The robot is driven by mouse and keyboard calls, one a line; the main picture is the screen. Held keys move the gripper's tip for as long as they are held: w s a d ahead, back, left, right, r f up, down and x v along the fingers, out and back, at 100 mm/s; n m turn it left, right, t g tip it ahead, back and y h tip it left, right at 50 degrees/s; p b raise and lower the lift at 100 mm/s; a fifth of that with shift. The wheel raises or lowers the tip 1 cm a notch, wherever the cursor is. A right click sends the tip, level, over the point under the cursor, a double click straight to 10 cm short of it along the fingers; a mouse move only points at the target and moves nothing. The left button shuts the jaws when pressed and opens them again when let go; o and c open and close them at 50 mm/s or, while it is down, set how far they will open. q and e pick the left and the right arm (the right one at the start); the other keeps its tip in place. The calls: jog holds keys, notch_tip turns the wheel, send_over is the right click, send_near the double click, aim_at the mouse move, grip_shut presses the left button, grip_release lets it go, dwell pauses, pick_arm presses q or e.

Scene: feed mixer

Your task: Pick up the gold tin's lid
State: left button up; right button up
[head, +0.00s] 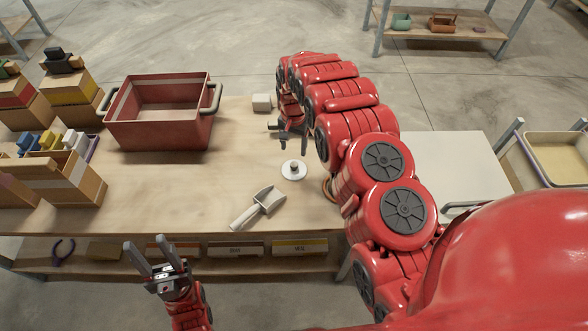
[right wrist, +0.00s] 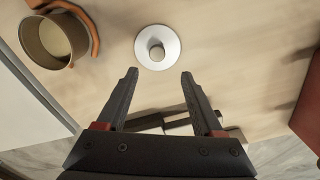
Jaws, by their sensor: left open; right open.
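A pale round lid with a small upright knob (head: 294,170) lies flat on the wooden table; it also shows in the right wrist view (right wrist: 158,47). The gold tin (right wrist: 55,40), open at the top, stands to its left in the right wrist view beside an orange-brown curved handle. In the head view my right arm hides most of the tin. My right gripper (head: 293,146) is open and empty above the table, close to the lid; in the right wrist view its fingertips (right wrist: 159,72) point toward the lid. My left gripper (head: 142,246) is open and empty at the table's front side.
A metal scoop (head: 260,204) lies in front of the lid. A red crate with handles (head: 160,132) stands at left, near boxes and a wooden bin (head: 60,185). A small white block (head: 262,102) is behind. The table's middle is clear.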

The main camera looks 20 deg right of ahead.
aim_at(294, 164)
jog(key=shift+s+f, duration=0.1)
jog(key=shift+f, duration=0.55)
jog(key=shift+s+f+p, duration=0.15)
jog(key=shift+f+p, duration=0.3)
jog(key=shift+p, duration=0.3)
jog(key=f, duration=0.1)
jog(key=f+p, duration=0.1)
jog(key=f, duration=0.1)
jog(key=shift+s, duration=0.3)
jog(key=shift+f+p, duration=0.3)
jog(key=shift+f, duration=0.4)
jog(key=shift+a, duration=0.1)
grip_shut()
